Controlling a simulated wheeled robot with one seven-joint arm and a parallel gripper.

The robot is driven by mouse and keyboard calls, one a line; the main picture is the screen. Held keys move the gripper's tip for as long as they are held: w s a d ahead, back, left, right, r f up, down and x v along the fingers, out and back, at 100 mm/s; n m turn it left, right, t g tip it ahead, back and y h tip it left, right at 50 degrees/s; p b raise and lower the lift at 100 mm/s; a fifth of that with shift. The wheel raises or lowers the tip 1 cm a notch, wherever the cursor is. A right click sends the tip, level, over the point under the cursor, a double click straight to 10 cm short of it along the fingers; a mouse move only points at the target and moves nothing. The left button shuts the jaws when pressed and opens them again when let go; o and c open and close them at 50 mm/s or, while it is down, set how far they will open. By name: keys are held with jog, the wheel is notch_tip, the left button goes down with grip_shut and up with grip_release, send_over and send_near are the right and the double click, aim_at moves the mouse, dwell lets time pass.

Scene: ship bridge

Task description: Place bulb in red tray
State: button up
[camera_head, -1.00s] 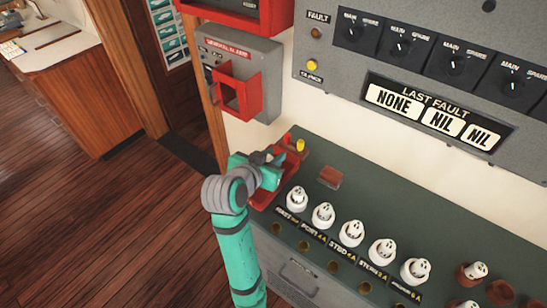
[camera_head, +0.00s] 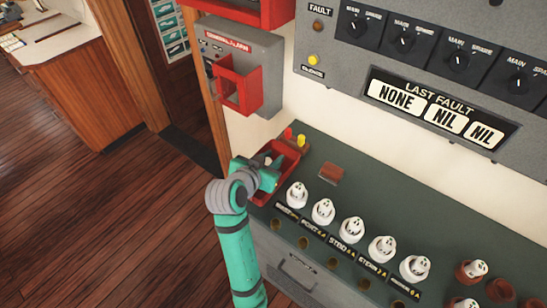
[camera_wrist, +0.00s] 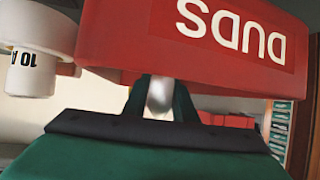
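The red tray (camera_head: 262,188) sits at the left end of the green counter. It also shows large in the wrist view (camera_wrist: 235,65), with white lettering on its wall. My gripper (camera_head: 277,166) is at the tray, its tip low over the tray's interior. In the wrist view a pale, rounded bulb (camera_wrist: 159,97) shows between my fingers (camera_wrist: 160,105), which appear to touch it on both sides. The bulb's upper part is hidden behind the tray wall.
A wooden block (camera_head: 298,147) with a red and a yellow lamp stands behind the tray. A small brown block (camera_head: 331,174) lies to the right. Several white fuse holders (camera_head: 323,211) line the counter's front. A red alarm box (camera_head: 238,88) hangs on the wall above.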

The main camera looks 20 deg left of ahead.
jog(key=shift+o, duration=1.1)
jog(key=shift+s+a, duration=0.15)
jog(key=shift+a, duration=0.1)
jog(key=shift+d+r, duration=0.15)
jog(key=shift+r, duration=0.05)
jog(key=v, duration=1.2)
jog(key=shift+d, duration=0.1)
jog(key=shift+f, duration=0.1)
